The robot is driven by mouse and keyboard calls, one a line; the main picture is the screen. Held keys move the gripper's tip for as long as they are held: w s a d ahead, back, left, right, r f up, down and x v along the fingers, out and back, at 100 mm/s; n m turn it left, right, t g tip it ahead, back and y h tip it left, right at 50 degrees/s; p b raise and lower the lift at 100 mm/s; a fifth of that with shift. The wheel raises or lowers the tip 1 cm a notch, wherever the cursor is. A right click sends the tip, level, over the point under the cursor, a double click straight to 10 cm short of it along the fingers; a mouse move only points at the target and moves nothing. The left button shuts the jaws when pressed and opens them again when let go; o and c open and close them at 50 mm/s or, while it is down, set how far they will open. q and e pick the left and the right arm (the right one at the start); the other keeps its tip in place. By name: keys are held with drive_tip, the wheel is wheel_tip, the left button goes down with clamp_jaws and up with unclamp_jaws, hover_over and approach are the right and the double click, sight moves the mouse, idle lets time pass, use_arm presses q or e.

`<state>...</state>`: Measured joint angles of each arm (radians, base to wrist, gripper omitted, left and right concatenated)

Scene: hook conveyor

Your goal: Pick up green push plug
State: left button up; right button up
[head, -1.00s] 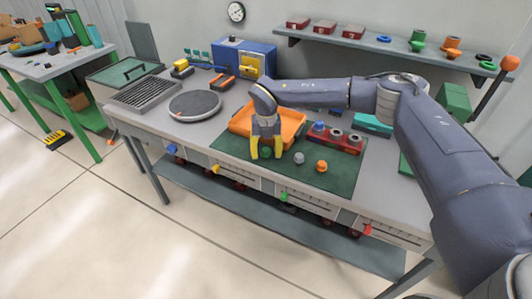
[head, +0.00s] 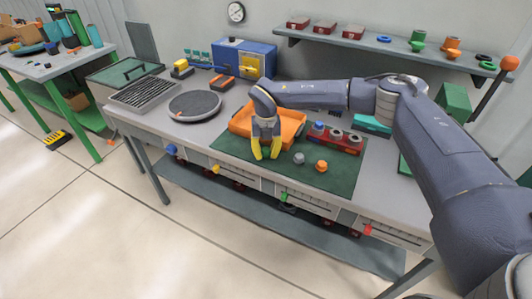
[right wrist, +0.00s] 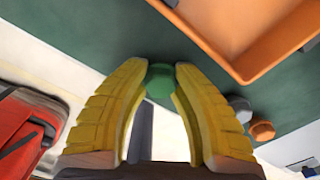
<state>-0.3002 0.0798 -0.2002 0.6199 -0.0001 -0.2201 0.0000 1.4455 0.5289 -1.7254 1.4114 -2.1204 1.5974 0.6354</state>
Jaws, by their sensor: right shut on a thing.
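The green push plug (head: 266,153) is on the dark green mat (head: 232,147), in front of the orange tray. My right gripper (head: 266,155) reaches down over it with yellow fingers, one on each side. In the right wrist view the green plug (right wrist: 160,80) sits between the tips of my right gripper (right wrist: 160,82), which is shut on it. The fingers cover part of the plug in the head view. I cannot tell whether it still touches the mat. My left gripper is not in view.
The orange tray (head: 290,137) stands just behind the gripper. A grey plug (head: 299,158) and an orange plug (head: 321,166) stand to the right on the mat. A red holder (head: 348,148) with several pieces is behind them. A dark round plate (head: 195,104) lies to the left.

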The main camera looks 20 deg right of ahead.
drive_tip(key=shift+r, duration=0.1)
wheel_tip(320, 180, up, 19)
drive_tip(key=m, duration=0.6)
hover_over(336, 134)
drive_tip(key=f, duration=0.8)
drive_tip(key=shift+s+a, duration=0.15)
drive_tip(key=shift+s, duration=0.05)
drive_tip(key=shift+f, duration=2.65)
clamp_jaws()
drive_tip(key=shift+f, duration=0.75)
